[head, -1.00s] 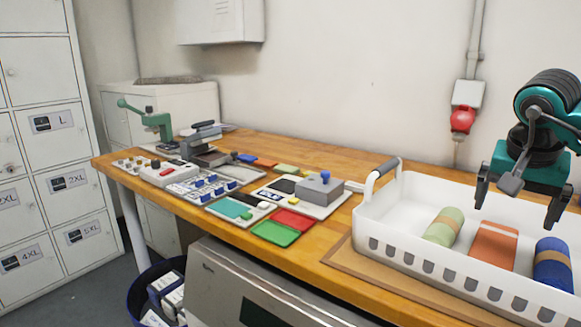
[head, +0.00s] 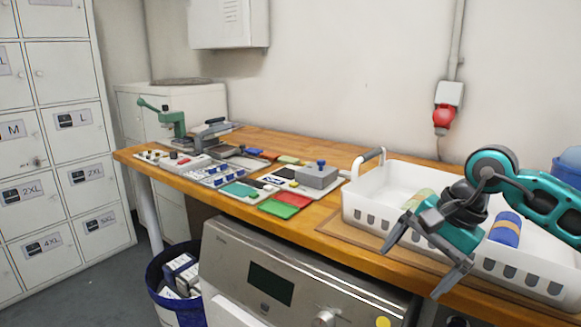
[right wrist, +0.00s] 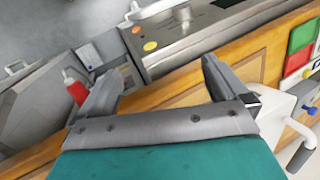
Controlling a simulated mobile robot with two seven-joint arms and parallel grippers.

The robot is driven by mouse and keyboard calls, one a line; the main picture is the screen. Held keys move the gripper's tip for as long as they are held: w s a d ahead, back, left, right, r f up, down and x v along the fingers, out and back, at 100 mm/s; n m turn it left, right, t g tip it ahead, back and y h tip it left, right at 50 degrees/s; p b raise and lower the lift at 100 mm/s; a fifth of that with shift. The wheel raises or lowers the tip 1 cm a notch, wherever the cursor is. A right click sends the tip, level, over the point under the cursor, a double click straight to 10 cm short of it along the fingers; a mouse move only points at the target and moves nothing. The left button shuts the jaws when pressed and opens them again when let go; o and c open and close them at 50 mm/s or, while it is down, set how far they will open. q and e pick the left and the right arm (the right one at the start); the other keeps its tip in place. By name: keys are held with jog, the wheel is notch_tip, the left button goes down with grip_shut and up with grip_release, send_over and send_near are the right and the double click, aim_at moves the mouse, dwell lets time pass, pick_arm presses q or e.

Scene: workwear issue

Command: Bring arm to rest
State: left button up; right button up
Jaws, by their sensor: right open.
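My right gripper (head: 412,262) is open and empty in the head view. Its teal arm comes in from the right, over the front of the white basket, and the fingers point down and left in front of the bench edge. In the right wrist view the two grey fingers (right wrist: 160,95) are spread, with the wooden bench edge and a steel machine beyond them and nothing between them. My left gripper is not in view.
The white basket (head: 366,217) holds a blue roll (head: 506,229) and a green roll (head: 418,198), partly hidden by my arm. Red and green trays (head: 277,208) lie left of it on the wooden bench (head: 327,207). A steel machine (head: 235,262) and a blue bin (head: 160,300) stand below.

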jog(key=s+a+r+m+t+y+p, duration=0.1)
jog(key=s+a+m+t+y, duration=0.15)
jog(key=a+m+y, duration=0.7)
jog(key=s+a+r+m+t+y+p, duration=0.1)
jog(key=s+a+m+t+y+p, duration=0.15)
jog(key=a+m+y, duration=0.6)
jog(key=d+f+m+t+h, duration=0.3)
jog(key=f+m+t+h, duration=0.3)
jog(key=m, duration=0.8)
jog(key=d+f+m+t+h, duration=0.45)
jog(key=m+h, duration=0.35)
jog(key=m, duration=0.6)
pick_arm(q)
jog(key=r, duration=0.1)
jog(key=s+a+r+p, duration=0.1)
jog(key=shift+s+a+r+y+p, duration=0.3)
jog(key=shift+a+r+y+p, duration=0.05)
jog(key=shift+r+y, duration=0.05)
pick_arm(e)
jog(key=s+d+f+m+g+h, duration=0.2)
jog(key=s+f+m+g+h, duration=0.1)
jog(key=s+f+m, duration=0.3)
jog(key=s+d+f+m+g+h, duration=0.2)
jog(key=s+f+m+g, duration=0.2)
jog(key=f, duration=0.6)
jog(key=s+m, duration=0.2)
jog(key=m, duration=0.1)
jog(key=shift+s+d+m+h, duration=0.2)
jog(key=shift+d+m+h, duration=0.1)
jog(key=shift+h, duration=0.1)
